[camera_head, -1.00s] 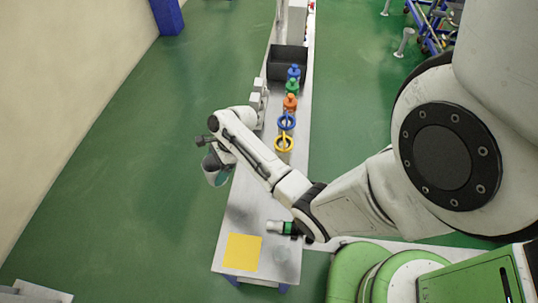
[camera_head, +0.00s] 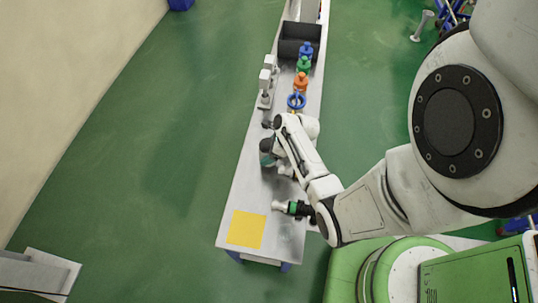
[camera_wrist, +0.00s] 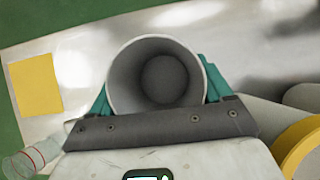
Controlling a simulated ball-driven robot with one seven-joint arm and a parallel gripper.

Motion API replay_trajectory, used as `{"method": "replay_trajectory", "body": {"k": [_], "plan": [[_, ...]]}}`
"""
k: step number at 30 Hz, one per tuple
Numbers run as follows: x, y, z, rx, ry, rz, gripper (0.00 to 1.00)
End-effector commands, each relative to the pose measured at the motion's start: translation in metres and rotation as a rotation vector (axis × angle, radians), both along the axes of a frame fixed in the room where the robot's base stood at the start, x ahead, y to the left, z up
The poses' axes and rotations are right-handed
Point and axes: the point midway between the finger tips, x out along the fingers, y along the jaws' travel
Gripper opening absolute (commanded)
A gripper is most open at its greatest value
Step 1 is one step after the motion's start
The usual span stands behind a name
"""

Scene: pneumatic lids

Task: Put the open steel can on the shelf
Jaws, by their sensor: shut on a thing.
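The open steel can (camera_wrist: 122,82) is in my gripper (camera_wrist: 157,88) in the wrist view. Its round mouth faces the camera, and I see down to its dark inside bottom. The teal fingers are shut on its two sides. In the head view my gripper (camera_head: 266,158) is over the left part of the long bench, and the can is mostly hidden by the wrist. A pale structure (camera_head: 45,272) stands at the lower left of the head view; I cannot tell whether it is the shelf.
The grey bench (camera_head: 238,200) bears a yellow square (camera_head: 246,230) at its near end. A row of lidded containers in blue (camera_head: 306,49), green (camera_head: 303,65) and orange (camera_head: 300,82) stands farther back, before a dark bin (camera_head: 290,42). Open green floor (camera_head: 150,170) lies left of the bench.

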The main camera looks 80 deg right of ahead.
Motion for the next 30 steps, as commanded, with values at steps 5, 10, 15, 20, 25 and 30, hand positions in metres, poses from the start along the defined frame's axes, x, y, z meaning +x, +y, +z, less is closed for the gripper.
{"method": "replay_trajectory", "body": {"k": [5, 10, 15, 20, 25, 30], "plan": [[0.000, -0.001, -0.026, 0.000, 0.001, 0.000, 0.44], [0.000, 0.000, -0.030, -0.001, 0.000, 0.000, 0.44], [0.000, 0.000, -0.030, -0.001, 0.000, 0.001, 0.44], [0.000, 0.000, -0.033, 0.000, 0.000, 0.000, 0.81], [0.000, 0.000, -0.033, 0.000, 0.000, 0.000, 0.98], [0.000, 0.000, -0.033, -0.001, 0.001, 0.001, 1.00]]}}
